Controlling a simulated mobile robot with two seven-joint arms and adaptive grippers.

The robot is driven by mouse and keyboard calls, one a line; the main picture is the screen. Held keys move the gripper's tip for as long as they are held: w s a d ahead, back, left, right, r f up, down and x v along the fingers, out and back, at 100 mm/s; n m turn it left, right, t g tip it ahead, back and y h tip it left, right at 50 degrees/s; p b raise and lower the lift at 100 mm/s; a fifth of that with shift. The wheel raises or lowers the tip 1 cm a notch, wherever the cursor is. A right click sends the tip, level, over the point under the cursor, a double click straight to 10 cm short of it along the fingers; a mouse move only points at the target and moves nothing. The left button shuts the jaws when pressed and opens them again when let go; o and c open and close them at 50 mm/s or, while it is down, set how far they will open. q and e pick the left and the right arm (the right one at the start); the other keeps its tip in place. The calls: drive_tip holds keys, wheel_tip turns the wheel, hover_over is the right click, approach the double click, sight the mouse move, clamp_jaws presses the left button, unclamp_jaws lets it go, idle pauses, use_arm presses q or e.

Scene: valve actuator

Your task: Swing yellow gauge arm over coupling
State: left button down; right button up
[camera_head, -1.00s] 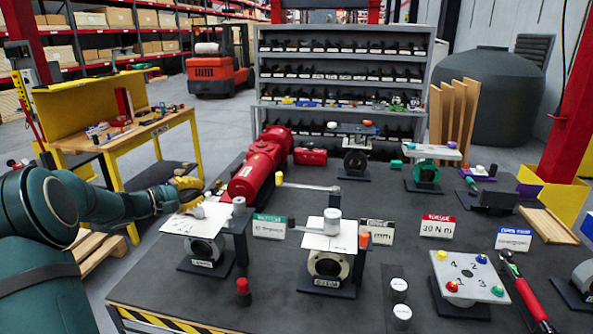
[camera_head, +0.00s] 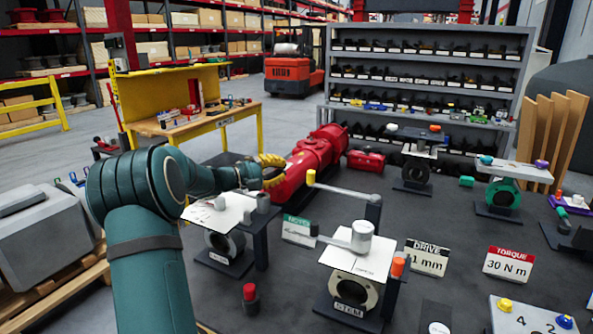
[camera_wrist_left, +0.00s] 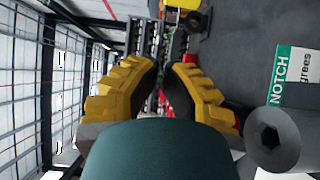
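The yellow-capped gauge arm is a thin grey bar (camera_head: 342,190). It runs from a dark post (camera_head: 373,212) at the right to a yellow cap (camera_head: 311,177) at its left end. It lies behind the plate of the STEM stand (camera_head: 349,297). The gauge arm is not above this cylinder. My left gripper (camera_head: 274,172) is left of the yellow cap, apart from it. In the left wrist view its yellow fingers (camera_wrist_left: 162,72) have a narrow, empty gap. My right gripper is out of view.
A similar stand (camera_head: 226,243) is below my left gripper. A red actuator (camera_head: 312,160) lies behind it. NOTCH (camera_head: 299,230), DRIVE (camera_head: 427,258) and TORQUE (camera_head: 508,265) cards stand on the dark table. A grey hex-socket cylinder (camera_wrist_left: 272,138) is close in the wrist view.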

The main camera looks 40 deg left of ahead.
use_arm(q)
drive_tip(key=x, duration=0.9)
drive_tip(key=shift+s+d, duration=0.55)
drive_tip(key=shift+s, duration=0.3)
drive_tip(key=shift+s+d, duration=0.55)
drive_tip(key=shift+s, duration=0.25)
drive_tip(key=shift+s+f+y, duration=0.1)
drive_tip(key=shift+y, duration=0.2)
